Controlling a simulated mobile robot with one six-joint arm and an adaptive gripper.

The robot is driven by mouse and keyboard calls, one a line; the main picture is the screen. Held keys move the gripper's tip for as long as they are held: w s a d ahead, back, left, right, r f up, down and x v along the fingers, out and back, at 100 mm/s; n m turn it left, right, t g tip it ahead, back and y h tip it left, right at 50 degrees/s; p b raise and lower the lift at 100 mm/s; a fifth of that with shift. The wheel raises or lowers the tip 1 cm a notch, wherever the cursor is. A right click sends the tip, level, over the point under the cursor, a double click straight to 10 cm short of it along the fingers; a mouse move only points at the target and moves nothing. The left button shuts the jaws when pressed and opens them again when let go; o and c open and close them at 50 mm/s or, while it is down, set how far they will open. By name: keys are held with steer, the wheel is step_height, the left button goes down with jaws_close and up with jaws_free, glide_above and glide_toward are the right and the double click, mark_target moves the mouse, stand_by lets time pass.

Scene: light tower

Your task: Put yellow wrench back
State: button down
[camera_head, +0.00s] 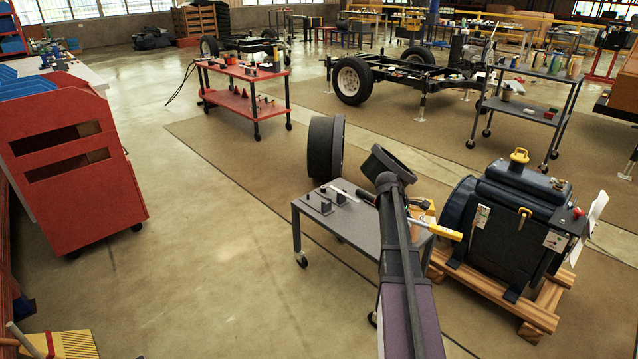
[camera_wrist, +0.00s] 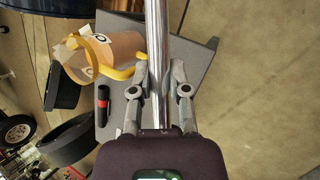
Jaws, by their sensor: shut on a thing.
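The wrench shows in the head view as a yellow handle (camera_head: 440,229) sticking out to the right of my arm, over the right side of a small grey table (camera_head: 345,230). In the wrist view a long bare steel shaft (camera_wrist: 158,30) runs up between the fingers of my gripper (camera_wrist: 160,68). The gripper is shut on this shaft, above the grey table. In the head view my arm hides the gripper and the wrench's middle. Small dark upright pieces (camera_head: 326,207) stand on the table's left part.
A tan tube-like container (camera_wrist: 118,52) with a curved yellow piece (camera_wrist: 85,45) and a black-and-red tool (camera_wrist: 103,105) are close by on the left in the wrist view. A dark engine (camera_head: 500,225) stands right of the table. Tyres (camera_head: 322,145) stand behind it.

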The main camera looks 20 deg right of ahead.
step_height(320, 180, down, 8)
steer(key=b, duration=0.7)
steer(key=shift+r, duration=0.15)
